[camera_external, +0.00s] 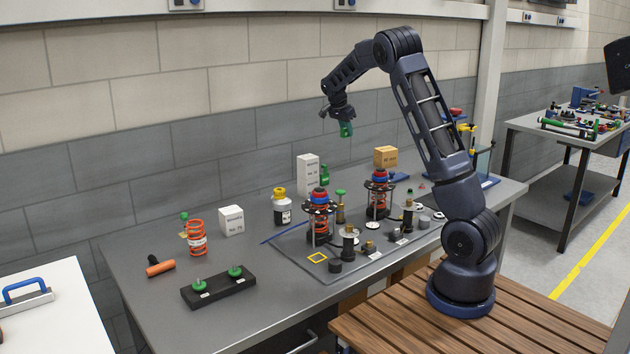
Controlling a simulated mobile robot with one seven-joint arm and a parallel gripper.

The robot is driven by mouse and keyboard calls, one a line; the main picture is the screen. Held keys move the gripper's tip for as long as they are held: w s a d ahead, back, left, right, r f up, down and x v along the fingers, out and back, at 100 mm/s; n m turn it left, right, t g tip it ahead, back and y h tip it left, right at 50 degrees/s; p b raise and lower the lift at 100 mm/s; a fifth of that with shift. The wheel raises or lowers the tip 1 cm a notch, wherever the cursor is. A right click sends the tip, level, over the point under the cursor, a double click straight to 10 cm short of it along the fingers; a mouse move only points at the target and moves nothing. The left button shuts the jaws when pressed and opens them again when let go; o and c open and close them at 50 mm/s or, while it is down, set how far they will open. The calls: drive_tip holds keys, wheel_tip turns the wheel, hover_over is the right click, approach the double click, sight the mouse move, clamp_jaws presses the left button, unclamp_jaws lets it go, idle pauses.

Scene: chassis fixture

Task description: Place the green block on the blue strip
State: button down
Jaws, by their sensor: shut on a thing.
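My gripper (343,119) is raised high above the grey workbench, pointing down, in the external view. It is shut on a small green block (346,130), which hangs in the air clear of everything below. A thin blue strip (279,234) lies on the bench along the left rear edge of the fixture plate, low and to the left of my gripper. Part of the strip may be hidden behind the parts on the plate.
The fixture plate (375,262) carries spring assemblies (319,218) and several small posts. A black holder (218,290) sits front left. Bench space between holder and plate is free.

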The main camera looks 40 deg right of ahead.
drive_tip(key=r, duration=0.2)
hover_over(393, 172)
drive_tip(key=shift+m, duration=0.3)
drive_tip(key=f, duration=2)
drive_tip(key=shift+w+d+f, duration=0.1)
drive_tip(key=shift+w+d, duration=0.05)
drive_tip(key=shift+w, duration=0.1)
drive_tip(key=shift+f, duration=0.1)
drive_tip(key=c, duration=1.3)
unclamp_jaws()
drive_tip(key=shift+o, duration=0.2)
